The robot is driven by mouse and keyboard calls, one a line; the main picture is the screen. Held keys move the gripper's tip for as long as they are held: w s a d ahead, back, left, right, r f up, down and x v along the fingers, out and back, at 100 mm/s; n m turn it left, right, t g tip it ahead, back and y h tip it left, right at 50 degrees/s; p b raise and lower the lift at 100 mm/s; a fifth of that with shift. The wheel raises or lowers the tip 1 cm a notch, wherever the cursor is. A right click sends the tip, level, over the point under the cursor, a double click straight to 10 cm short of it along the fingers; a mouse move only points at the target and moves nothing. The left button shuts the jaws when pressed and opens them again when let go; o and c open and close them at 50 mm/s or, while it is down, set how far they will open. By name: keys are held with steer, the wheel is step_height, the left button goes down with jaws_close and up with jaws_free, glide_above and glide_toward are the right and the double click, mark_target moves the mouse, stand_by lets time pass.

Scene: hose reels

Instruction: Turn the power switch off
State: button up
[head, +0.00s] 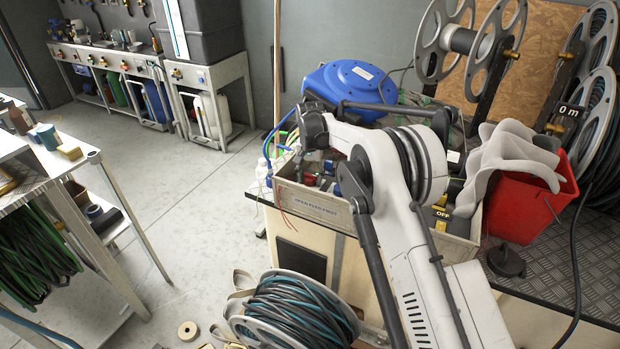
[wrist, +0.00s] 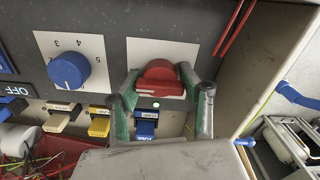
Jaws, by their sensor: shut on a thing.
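In the wrist view a red rotary knob (wrist: 160,68) sits on a white plate on the dark panel. My gripper (wrist: 158,78) has its two green-tipped fingers on either side of the knob and is shut on it. A small green light (wrist: 155,104) glows just below the knob. Which position the knob points to cannot be read, as any marks around it are too small or covered. In the head view my arm reaches over the grey control box (head: 318,206), and the knob and fingertips cannot be made out.
In the wrist view a blue dial (wrist: 69,70) with numbers is left of the knob. Yellow levers (wrist: 99,127) and a blue lever (wrist: 145,130) stick out below. Red wires (wrist: 236,25) hang at the upper right. In the head view a blue reel (head: 350,85) and red bucket (head: 525,200) flank my arm.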

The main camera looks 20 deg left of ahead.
mark_target(310, 174)
steer(key=n+b, duration=0.2)
steer(key=n, duration=0.2)
steer(key=shift+f, duration=0.1)
steer(key=n+b, duration=0.1)
steer(key=n, duration=0.3)
steer(key=shift+n, duration=0.4)
steer(key=n+b, duration=0.1)
steer(key=n, duration=0.3)
steer(key=shift+n+b, duration=0.55)
steer(key=shift+n, duration=1.95)
steer(key=o, duration=1)
steer(key=shift+c, duration=0.2)
step_height(310, 174, up, 12)
